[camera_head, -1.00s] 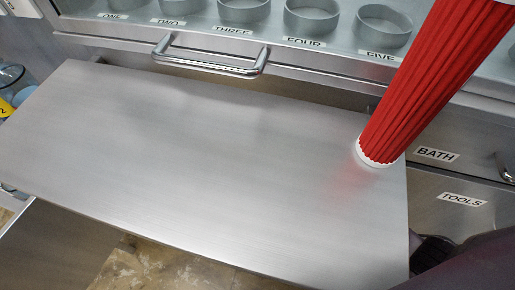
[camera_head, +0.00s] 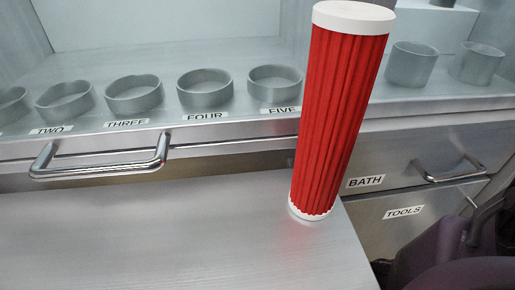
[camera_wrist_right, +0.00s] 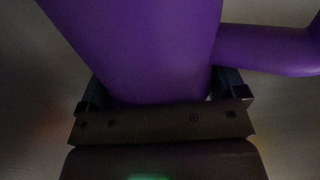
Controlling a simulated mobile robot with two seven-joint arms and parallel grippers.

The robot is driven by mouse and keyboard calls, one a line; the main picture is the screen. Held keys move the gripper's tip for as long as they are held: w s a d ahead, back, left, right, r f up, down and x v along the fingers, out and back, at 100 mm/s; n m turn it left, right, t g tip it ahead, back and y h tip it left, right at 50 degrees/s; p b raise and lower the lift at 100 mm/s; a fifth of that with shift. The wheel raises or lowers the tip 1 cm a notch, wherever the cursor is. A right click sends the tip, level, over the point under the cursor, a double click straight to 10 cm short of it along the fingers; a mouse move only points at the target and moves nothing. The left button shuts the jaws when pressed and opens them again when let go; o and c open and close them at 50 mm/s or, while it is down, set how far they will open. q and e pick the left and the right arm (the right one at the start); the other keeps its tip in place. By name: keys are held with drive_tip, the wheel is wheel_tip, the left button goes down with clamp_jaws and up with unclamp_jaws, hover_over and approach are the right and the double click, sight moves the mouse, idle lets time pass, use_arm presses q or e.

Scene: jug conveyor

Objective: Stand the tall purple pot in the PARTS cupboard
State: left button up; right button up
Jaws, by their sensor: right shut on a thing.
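The purple pot (camera_wrist_right: 140,45) fills the upper part of the right wrist view, smooth and glossy, with a purple arm-like part, handle or spout, sticking out to the right. My right gripper (camera_wrist_right: 160,98) is shut on it, one finger on each side of the narrower body. In the head view a dark purple shape (camera_head: 440,262) at the lower right corner looks like this pot, beside dark gripper parts; most of it is cut off. My left gripper is out of view. No PARTS label shows.
A tall red fluted column (camera_head: 338,120) with white ends stands on the metal worktop (camera_head: 170,235), near its right end. Behind are a shelf of numbered grey rings (camera_head: 205,90) and a bar handle (camera_head: 100,165). BATH (camera_head: 365,182) and TOOLS (camera_head: 403,212) fronts are at right.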

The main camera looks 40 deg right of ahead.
drive_tip(key=shift+f, duration=0.6)
drive_tip(key=o, duration=1.2)
drive_tip(key=shift+f, duration=0.15)
